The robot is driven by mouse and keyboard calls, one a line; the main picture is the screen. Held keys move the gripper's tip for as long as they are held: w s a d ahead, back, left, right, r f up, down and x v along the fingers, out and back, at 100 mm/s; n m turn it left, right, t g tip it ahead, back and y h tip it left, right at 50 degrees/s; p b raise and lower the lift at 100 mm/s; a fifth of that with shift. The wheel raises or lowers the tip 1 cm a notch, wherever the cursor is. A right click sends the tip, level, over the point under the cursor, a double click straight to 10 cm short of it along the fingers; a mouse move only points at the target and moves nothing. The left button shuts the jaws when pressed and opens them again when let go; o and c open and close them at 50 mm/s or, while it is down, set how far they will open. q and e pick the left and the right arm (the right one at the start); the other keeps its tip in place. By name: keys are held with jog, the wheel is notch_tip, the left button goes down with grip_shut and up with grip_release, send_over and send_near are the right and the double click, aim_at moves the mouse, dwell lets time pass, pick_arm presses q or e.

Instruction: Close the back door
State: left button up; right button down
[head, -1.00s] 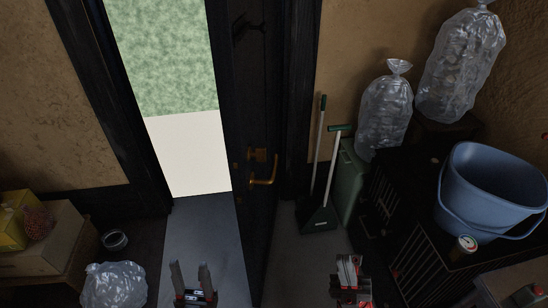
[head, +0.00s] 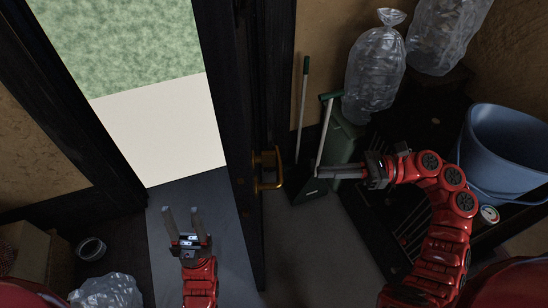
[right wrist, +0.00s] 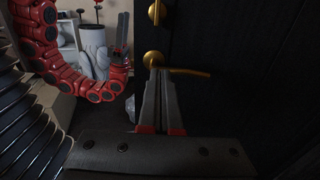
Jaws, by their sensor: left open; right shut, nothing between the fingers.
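The dark back door (head: 245,120) stands open into the room, nearly edge-on in the head view, with a bright gap to its left. Its brass handle (head: 268,168) is on the door's right face and also shows in the right wrist view (right wrist: 190,72). My right gripper (head: 322,172) is shut and empty, to the right of the handle and pointing toward the door. In the right wrist view its fingers overlap the handle's image; contact cannot be told. My left gripper (head: 182,212) is open and empty, left of the door, in front of the doorway.
A dustpan (head: 308,190) and a broom stand against the wall right of the door, beside a green container (head: 342,140). A clear bag (head: 108,291) lies at lower left. Grey floor (head: 300,250) is free right of the door.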

jog(key=a+p, duration=0.4)
jog(key=a, duration=0.9)
jog(key=shift+a, duration=0.3)
jog(key=shift+f, duration=0.1)
